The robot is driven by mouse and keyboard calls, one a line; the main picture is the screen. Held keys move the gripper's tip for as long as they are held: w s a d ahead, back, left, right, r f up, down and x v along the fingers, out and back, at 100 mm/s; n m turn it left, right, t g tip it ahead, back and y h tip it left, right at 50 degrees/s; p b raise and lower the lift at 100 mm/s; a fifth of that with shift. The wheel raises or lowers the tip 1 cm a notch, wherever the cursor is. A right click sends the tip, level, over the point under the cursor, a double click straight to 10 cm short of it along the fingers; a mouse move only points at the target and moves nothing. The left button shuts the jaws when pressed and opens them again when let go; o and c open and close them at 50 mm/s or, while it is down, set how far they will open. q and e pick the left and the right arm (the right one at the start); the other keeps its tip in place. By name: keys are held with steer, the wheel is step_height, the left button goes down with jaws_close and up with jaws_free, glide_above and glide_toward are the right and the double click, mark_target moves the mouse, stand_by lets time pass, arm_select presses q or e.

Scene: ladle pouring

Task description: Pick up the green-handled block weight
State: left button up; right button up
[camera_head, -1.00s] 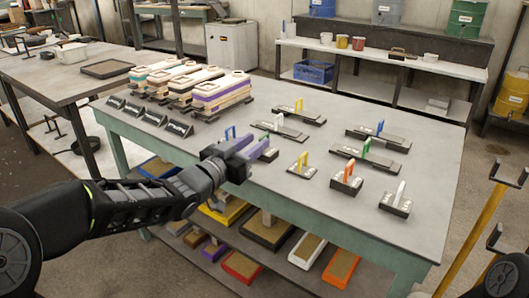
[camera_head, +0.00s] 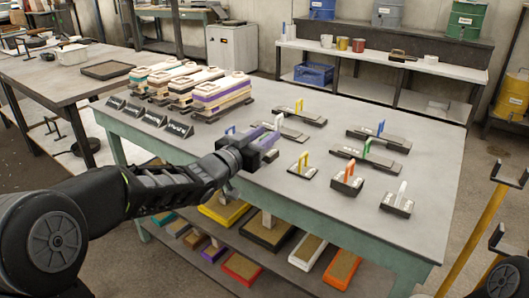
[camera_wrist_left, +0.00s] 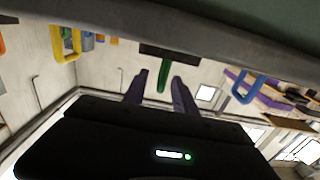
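The green-handled block weight (camera_wrist_left: 162,79) shows in the wrist view, its green handle between my two fingers in the picture, with a gap on each side. Its dark block (camera_wrist_left: 168,51) lies beyond the handle. In the head view my left gripper (camera_head: 268,141) is at this weight near the table's front edge and hides most of it; a bit of its block (camera_head: 270,156) shows. The left gripper is open, its purple fingers apart. I cannot tell how deep the handle sits between them. My right gripper is not in view.
A yellow-handled weight (camera_head: 302,163) stands close to the right; a blue-handled one (camera_wrist_left: 247,87) is on the other side. Orange (camera_head: 347,175) and white-handled (camera_head: 398,198) weights stand farther right. A long green-handled weight (camera_head: 366,148) lies behind. Stacked boxes (camera_head: 222,96) are at the back left.

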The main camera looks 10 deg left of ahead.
arm_select(q)
steer(key=shift+c, duration=0.3)
jaws_close()
stand_by(0.5)
steer(key=shift+r, duration=0.1)
stand_by(0.6)
